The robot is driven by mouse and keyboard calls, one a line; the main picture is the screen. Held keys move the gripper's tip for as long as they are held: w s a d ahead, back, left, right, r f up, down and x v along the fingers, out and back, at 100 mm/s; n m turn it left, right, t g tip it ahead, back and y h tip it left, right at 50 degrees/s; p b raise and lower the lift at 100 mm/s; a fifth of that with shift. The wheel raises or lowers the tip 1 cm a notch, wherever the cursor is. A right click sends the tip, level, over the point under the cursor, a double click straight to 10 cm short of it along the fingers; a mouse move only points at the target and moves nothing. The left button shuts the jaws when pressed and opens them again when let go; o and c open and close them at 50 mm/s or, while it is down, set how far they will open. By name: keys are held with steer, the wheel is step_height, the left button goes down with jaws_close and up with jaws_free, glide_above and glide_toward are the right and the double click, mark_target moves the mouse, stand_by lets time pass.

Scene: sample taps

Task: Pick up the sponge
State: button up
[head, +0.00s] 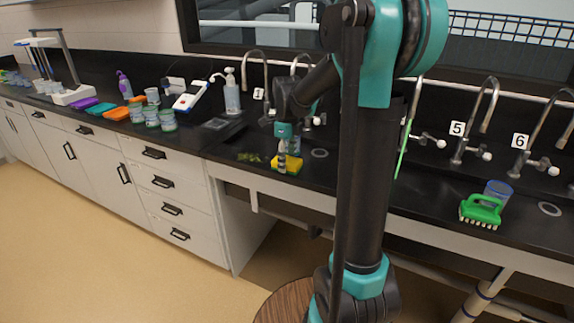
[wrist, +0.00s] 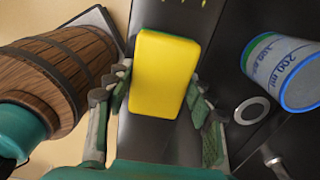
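The yellow sponge (head: 294,165) lies on the black counter near its front edge, left of my arm in the head view. In the wrist view the sponge (wrist: 160,75) is seen from above, filling the space between my fingertips. My gripper (head: 282,158) points down over the sponge and hides part of it in the head view. In the wrist view my gripper (wrist: 160,92) is open, with one finger along each long side of the sponge. I cannot tell whether the fingers touch it.
A clear beaker (head: 293,145) stands close behind the sponge; the labelled beaker (wrist: 283,70) is to the right in the wrist view. A drain ring (head: 319,153) is beside it. Taps line the back. A green brush (head: 481,210) lies far right. Cups (head: 151,115) stand left.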

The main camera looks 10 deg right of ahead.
mark_target(287, 160)
steer(key=shift+c, duration=0.2)
step_height(287, 160, up, 20)
stand_by(0.6)
steer(key=shift+o, duration=1.3)
steer(key=c, duration=0.5)
steer(key=shift+o, duration=0.2)
